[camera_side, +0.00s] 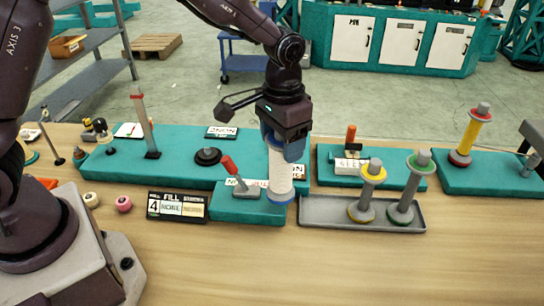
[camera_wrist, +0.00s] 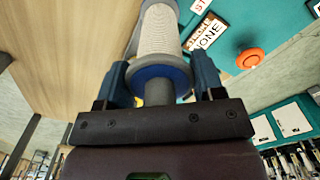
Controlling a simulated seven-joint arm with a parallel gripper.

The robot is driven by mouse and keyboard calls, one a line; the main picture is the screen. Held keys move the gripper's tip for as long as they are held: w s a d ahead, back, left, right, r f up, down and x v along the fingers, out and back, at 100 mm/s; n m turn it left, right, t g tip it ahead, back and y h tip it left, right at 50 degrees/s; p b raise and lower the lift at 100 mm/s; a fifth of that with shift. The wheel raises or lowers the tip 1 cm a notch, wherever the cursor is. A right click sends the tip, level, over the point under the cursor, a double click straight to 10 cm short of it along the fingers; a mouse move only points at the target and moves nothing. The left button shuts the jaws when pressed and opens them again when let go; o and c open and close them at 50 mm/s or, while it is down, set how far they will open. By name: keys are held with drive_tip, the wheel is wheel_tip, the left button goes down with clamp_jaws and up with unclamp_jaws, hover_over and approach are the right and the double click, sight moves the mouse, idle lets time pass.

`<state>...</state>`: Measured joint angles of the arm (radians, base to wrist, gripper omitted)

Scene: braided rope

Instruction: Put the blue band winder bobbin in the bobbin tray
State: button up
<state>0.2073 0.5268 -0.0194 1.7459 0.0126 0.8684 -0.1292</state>
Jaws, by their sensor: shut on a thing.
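The blue band winder bobbin (camera_side: 281,182) is wound with white rope and has blue flanges. It hangs upright under my gripper (camera_side: 285,148), at the right end of the low teal block and just left of the grey bobbin tray (camera_side: 322,211). In the wrist view, my gripper (camera_wrist: 161,88) has its fingers on either side of the bobbin's grey stem, beside the blue flange; the white winding (camera_wrist: 160,32) lies beyond. I cannot tell whether the bobbin's lower end touches anything. The tray's left part is bare.
A yellow-banded bobbin (camera_side: 368,190) and a green-banded bobbin (camera_side: 409,187) stand in the tray's middle and right. A red-handled lever (camera_side: 234,172) stands close left of the held bobbin. Another bobbin with yellow winding (camera_side: 469,135) stands on the right teal base.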

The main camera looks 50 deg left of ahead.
drive_tip(key=w+d+f+m, duration=0.1)
drive_tip(key=w+d+m, duration=0.1)
drive_tip(key=w+d, duration=0.45)
wheel_tip(320, 180, down, 6)
drive_tip(key=w+a, duration=0.1)
drive_tip(key=w, duration=0.1)
drive_tip(key=shift+a+r, duration=0.2)
drive_tip(key=shift+a, duration=0.1)
drive_tip(key=shift+f, duration=0.35)
drive_tip(key=o, duration=1.4)
drive_tip(key=shift+o, duration=0.2)
drive_tip(key=shift+r, duration=1.45)
drive_tip(key=shift+r, duration=0.1)
drive_tip(key=shift+r, duration=1.9)
